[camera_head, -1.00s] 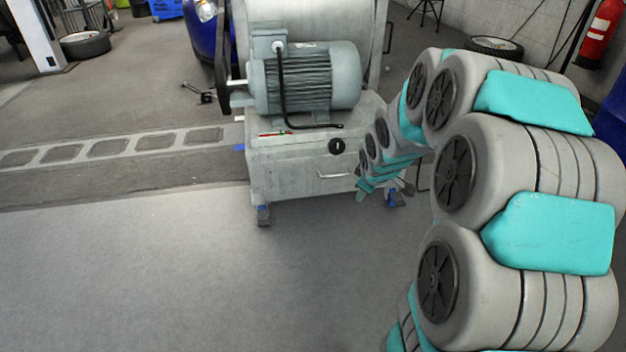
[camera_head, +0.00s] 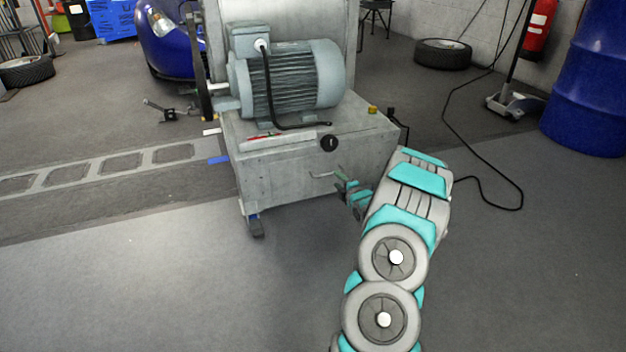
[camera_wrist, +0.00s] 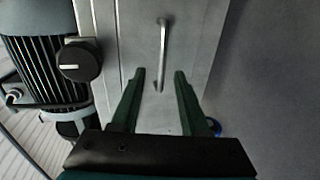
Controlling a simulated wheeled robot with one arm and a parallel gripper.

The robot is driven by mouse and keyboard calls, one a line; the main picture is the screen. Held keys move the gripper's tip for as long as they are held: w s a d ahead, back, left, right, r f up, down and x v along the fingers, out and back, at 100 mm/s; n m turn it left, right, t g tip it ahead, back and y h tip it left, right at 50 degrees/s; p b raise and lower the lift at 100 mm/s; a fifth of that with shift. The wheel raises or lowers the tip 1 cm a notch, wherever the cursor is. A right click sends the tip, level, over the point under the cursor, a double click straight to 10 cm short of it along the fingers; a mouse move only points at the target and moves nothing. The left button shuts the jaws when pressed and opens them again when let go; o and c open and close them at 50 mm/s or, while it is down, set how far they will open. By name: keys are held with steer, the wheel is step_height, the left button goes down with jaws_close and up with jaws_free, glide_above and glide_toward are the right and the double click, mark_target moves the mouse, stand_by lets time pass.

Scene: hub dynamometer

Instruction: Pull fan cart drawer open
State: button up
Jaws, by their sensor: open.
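The fan cart (camera_head: 300,165) is a grey metal box on wheels with a motor (camera_head: 290,80) on top. Its drawer front carries a thin metal bar handle (camera_head: 322,175). I cannot tell whether a finger touches the handle. The drawer front looks flush with the cart.
A black knob (camera_head: 329,144) sits on the cart above the handle, and shows at left in the wrist view (camera_wrist: 80,61). A blue drum (camera_head: 595,90), a tire (camera_head: 443,54) and a black cable (camera_head: 475,190) are to the right. The floor in front is clear.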

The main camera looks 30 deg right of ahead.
mark_target(330, 174)
steer(key=shift+f+b+x, duration=0.2)
steer(key=shift+b+x, duration=0.2)
steer(key=shift+x, duration=3.6)
steer(key=shift+s, duration=0.1)
jaws_close()
steer(key=shift+f, duration=0.1)
